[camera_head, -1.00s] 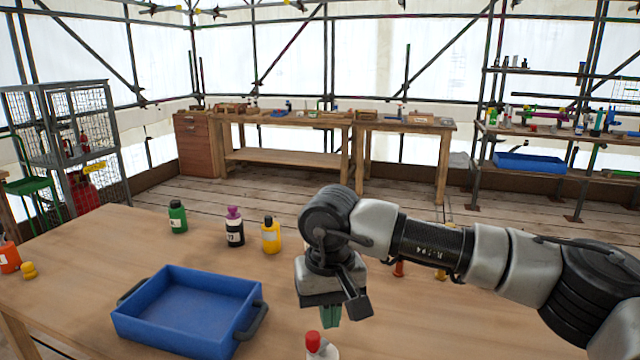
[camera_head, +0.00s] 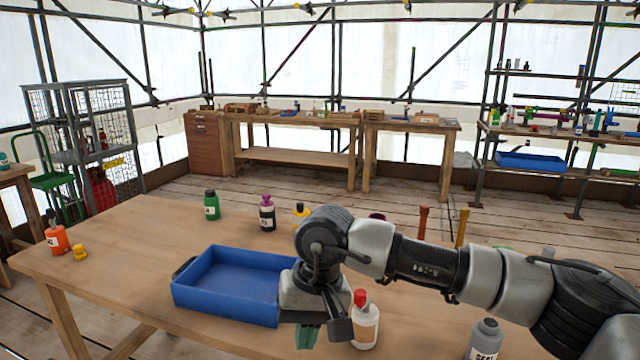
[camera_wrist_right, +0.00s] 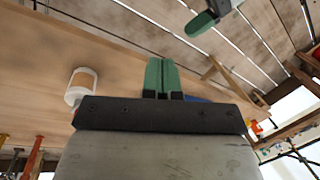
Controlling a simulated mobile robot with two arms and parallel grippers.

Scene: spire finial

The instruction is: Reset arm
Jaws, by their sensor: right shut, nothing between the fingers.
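My right gripper (camera_head: 307,338) hangs from the arm that comes in from the right, just in front of the right end of the blue tray (camera_head: 222,308). In the right wrist view its green fingers (camera_wrist_right: 162,76) are pressed together with nothing between them. A green-tipped dark piece (camera_wrist_right: 203,22) at the top of that view looks like part of my left gripper; its jaws cannot be made out. The left arm does not show in the head view.
A white bottle with a red cap (camera_head: 365,322) stands close right of my right gripper. Green (camera_head: 211,206), dark purple-capped (camera_head: 267,214) and yellow (camera_head: 300,214) bottles stand behind the tray. An orange bottle (camera_head: 56,238) is at left; a grey bottle (camera_head: 485,340) is at front right.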

